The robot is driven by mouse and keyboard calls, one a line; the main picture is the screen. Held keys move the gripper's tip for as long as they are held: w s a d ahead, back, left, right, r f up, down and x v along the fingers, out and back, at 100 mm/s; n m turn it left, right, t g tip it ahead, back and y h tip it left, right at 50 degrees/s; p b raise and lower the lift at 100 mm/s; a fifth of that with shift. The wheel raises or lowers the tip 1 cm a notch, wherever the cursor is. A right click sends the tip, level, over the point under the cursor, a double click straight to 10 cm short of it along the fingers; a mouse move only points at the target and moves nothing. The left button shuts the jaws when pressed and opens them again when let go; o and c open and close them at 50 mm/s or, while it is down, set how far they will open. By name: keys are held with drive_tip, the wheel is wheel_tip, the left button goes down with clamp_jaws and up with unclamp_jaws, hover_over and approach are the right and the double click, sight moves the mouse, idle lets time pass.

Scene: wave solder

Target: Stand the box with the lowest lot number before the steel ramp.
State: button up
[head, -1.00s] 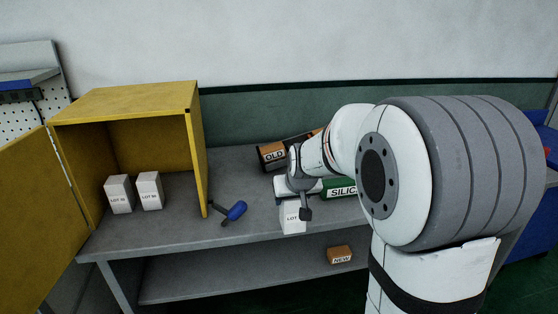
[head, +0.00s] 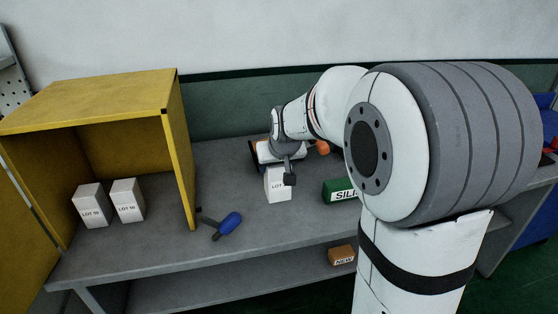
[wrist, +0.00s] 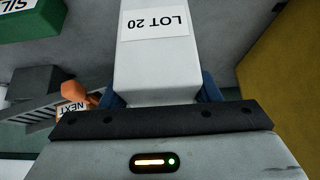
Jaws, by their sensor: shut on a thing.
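My gripper (head: 281,168) is shut on a white box (head: 278,186) over the bench. In the wrist view this box (wrist: 155,65) sits between my blue fingers (wrist: 160,93), and its label reads LOT 20, upside down. I cannot tell whether its base touches the bench. Two other white lot boxes, a left one (head: 91,206) and a right one (head: 127,201), stand in the yellow cabinet; their numbers are too small to read surely. A grey slatted piece (wrist: 42,112), possibly the steel ramp, shows beside a NEXT label in the wrist view. My arm hides that area in the head view.
The yellow cabinet (head: 178,150) stands open at the left of the grey bench (head: 235,180). A blue-handled tool (head: 229,223) lies before it. A green box marked SILI (head: 340,191) is right of the held box. A brown NEW box (head: 341,255) is on the lower shelf.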

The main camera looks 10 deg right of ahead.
sight(279, 186)
drive_tip(key=shift+d, duration=0.2)
drive_tip(key=shift+d, duration=0.1)
drive_tip(key=shift+f+b, duration=2.6)
drive_tip(key=shift+f, duration=0.4)
drive_tip(key=shift+f+b, duration=0.45)
drive_tip(key=shift+f, duration=0.05)
drive_tip(key=o, duration=1.3)
drive_tip(key=shift+s, duration=0.1)
drive_tip(key=p+v, duration=0.1)
drive_tip(key=v, duration=0.6)
drive_tip(key=shift+s+r, duration=0.2)
drive_tip(key=shift+r, duration=0.1)
